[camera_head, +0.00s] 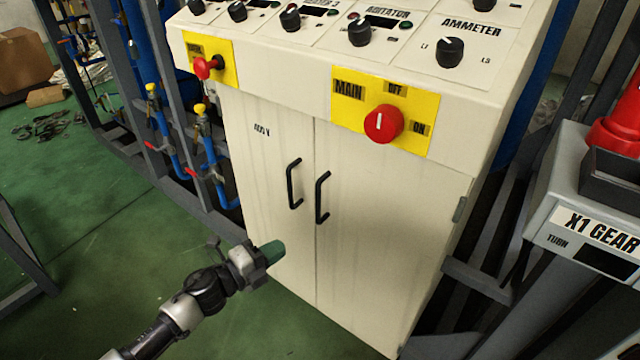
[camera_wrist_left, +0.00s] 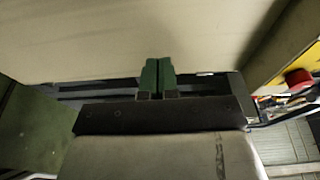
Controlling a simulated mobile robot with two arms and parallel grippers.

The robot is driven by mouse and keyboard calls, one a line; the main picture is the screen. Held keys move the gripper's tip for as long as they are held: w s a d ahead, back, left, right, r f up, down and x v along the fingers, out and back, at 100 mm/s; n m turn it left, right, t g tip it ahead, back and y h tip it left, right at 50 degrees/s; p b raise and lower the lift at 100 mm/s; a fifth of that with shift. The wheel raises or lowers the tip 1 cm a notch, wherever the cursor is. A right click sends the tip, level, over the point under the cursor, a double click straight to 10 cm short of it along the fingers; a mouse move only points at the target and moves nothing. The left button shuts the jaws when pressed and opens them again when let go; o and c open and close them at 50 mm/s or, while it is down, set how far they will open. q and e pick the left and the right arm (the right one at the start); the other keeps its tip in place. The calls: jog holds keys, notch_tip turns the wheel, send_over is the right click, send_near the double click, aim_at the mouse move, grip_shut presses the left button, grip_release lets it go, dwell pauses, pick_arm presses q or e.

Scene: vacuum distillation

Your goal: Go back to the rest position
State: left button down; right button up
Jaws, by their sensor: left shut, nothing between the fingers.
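My left gripper (camera_head: 272,252) has green fingertips and is in front of the lower part of the cream control cabinet (camera_head: 385,215). In the left wrist view its green fingers (camera_wrist_left: 157,76) are pressed together with nothing between them. A gap between the fingertips and the cabinet doors cannot be judged. The cabinet carries a red MAIN knob (camera_head: 383,123) on a yellow plate, with OFF and ON marks, and a smaller red knob (camera_head: 208,67) at its upper left. My right gripper does not show in either view.
Two black door handles (camera_head: 322,197) stick out from the cabinet. Blue pipes with red and yellow valve parts (camera_head: 205,150) stand on its left. A grey X1 GEAR unit (camera_head: 590,215) is at the right. Green floor (camera_head: 90,240) lies open at the left.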

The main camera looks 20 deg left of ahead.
pick_arm(q)
jog(key=s+a+f+n+g+y+p, duration=0.3)
jog(key=s+f+n, duration=0.35)
jog(key=f, duration=0.55)
jog(key=s+a+f+n+g+y+p, duration=0.1)
jog(key=s+a+f+n+y+p, duration=0.2)
jog(key=s+f+n+y, duration=0.65)
jog(key=s+d+f+n+g+h+p, duration=0.1)
jog(key=s+d+f+n+g, duration=0.1)
jog(key=s+f, duration=0.3)
jog(key=s+d+f+n+g+p, duration=0.1)
jog(key=s+f+g, duration=0.3)
jog(key=s, duration=0.8)
jog(key=s+d+f+n+g+h+p, duration=0.1)
jog(key=s+d+f+n+g, duration=0.2)
jog(key=s+f, duration=0.3)
jog(key=s+g, duration=0.1)
jog(key=s, duration=0.2)
jog(key=shift+s+d+h, duration=0.3)
jog(key=shift+d+h, duration=0.05)
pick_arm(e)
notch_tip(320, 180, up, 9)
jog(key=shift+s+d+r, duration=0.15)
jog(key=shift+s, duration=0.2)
pick_arm(q)
jog(key=shift+w, duration=0.1)
jog(key=c, duration=1.8)
grip_release()
jog(key=shift+c, duration=0.2)
